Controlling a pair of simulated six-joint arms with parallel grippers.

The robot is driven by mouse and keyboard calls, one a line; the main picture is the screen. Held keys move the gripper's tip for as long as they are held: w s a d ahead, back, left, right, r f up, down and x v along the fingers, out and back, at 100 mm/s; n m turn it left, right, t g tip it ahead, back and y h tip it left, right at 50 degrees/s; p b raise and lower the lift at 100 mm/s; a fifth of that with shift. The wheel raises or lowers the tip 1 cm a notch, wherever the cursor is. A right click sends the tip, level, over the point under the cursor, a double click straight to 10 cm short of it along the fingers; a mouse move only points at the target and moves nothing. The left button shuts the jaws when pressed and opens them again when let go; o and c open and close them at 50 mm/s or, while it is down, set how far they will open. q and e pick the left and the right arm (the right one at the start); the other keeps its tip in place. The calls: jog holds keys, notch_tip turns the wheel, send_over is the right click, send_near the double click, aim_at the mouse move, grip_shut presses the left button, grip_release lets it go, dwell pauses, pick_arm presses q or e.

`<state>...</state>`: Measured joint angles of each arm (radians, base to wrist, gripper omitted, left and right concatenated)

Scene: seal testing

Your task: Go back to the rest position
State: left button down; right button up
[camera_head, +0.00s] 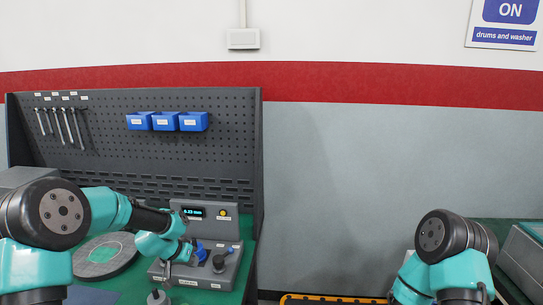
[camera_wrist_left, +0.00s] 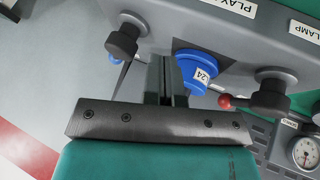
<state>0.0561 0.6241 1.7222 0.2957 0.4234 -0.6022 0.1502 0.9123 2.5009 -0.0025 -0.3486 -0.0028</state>
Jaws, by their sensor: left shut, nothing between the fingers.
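My left gripper (camera_head: 168,281) is at the front of the grey test unit (camera_head: 232,258) on the green bench. In the left wrist view my left gripper (camera_wrist_left: 166,92) is shut, with nothing seen between its fingers. The blue part (camera_head: 202,254) also shows in the head view, right of the gripper. My right arm shows at the lower right, but its gripper is out of view.
The unit has a lit display (camera_head: 193,212), black knobs and a red-tipped lever (camera_wrist_left: 225,101). A dark round disc (camera_head: 104,256) lies left of it. A pegboard (camera_head: 110,150) with tools and blue bins (camera_head: 165,121) stands behind. A gauge (camera_wrist_left: 306,152) shows in the left wrist view.

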pick_arm(q)
jog(key=s+f, duration=0.2)
jog(key=s, duration=0.3)
jog(key=s+a+f+y, duration=0.1)
jog(key=s+f, duration=0.2)
jog(key=s, duration=0.3)
jog(key=s+a+f+y, duration=0.1)
jog(key=s+f, duration=0.1)
jog(key=s, duration=0.3)
jog(key=shift+s+a+f, duration=0.15)
jog(key=shift+s+a, duration=0.05)
jog(key=s+d+f+n+g, duration=0.2)
jog(key=s+d+f, duration=0.1)
jog(key=s+f, duration=0.4)
jog(key=s+d+f+n+g, duration=0.1)
jog(key=s+d+f, duration=0.3)
jog(key=s+f, duration=0.4)
jog(key=shift+f+n+g+h, duration=0.4)
jog(key=shift+f+n, duration=0.3)
jog(key=shift+f, duration=0.05)
